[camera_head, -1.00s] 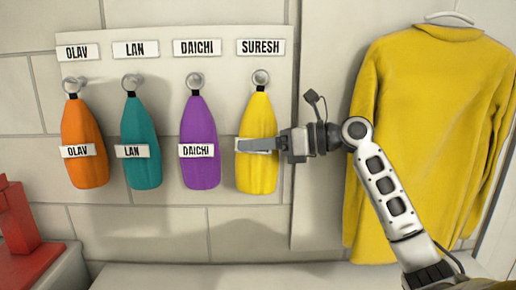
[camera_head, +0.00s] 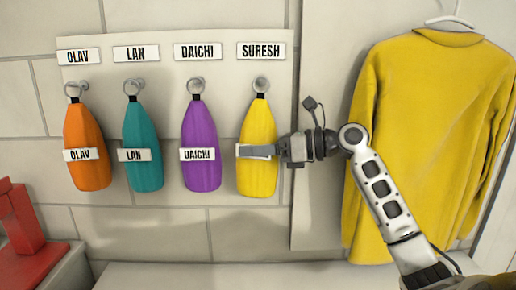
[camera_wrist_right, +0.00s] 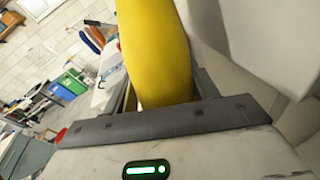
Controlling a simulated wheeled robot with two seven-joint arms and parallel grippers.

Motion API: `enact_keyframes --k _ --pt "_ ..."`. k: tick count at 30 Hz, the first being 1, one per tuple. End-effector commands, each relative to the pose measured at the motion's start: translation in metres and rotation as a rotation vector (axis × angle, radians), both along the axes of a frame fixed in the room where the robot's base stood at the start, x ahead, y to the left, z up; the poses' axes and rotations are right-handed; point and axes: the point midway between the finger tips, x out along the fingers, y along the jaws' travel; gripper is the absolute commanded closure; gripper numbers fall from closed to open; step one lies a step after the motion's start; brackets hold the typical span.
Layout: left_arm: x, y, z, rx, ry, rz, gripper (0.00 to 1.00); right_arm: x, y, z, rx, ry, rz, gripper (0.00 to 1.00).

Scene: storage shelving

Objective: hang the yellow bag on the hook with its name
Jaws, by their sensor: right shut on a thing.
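The yellow bag (camera_head: 258,125) hangs upright below the hook (camera_head: 260,84) under the SURESH label (camera_head: 261,51). Its black loop is at the hook; whether the loop is around the peg is too small to tell. My right gripper (camera_head: 258,151) is shut on the bag's middle from the right, and a finger covers the bag's name tag. In the right wrist view the yellow bag (camera_wrist_right: 158,50) stands between the fingers. My left gripper is not in view.
An orange bag (camera_head: 86,125), a teal bag (camera_head: 141,120) and a purple bag (camera_head: 201,125) hang on the OLAV, LAN and DAICHI hooks to the left. A yellow coat (camera_head: 425,120) hangs at the right, behind my right arm. A red object (camera_head: 20,220) stands at lower left.

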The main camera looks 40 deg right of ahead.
Motion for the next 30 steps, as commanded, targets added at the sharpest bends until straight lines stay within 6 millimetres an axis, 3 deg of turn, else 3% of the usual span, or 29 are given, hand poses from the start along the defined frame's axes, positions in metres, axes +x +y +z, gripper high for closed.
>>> enact_keyframes --k 1,3,15,30 --pt "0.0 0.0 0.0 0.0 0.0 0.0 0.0 0.0 0.0 0.002 0.001 -0.004 -0.001 0.33" --pt "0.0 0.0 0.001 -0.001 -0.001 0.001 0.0 0.0 0.0 0.002 0.0 -0.004 0.0 0.16" --pt "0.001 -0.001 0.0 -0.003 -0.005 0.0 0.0 -0.004 -0.003 -0.001 -0.001 0.003 0.0 0.16" --pt "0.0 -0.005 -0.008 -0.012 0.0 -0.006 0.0 -0.058 -0.043 0.011 0.0 -0.001 -0.001 0.16"
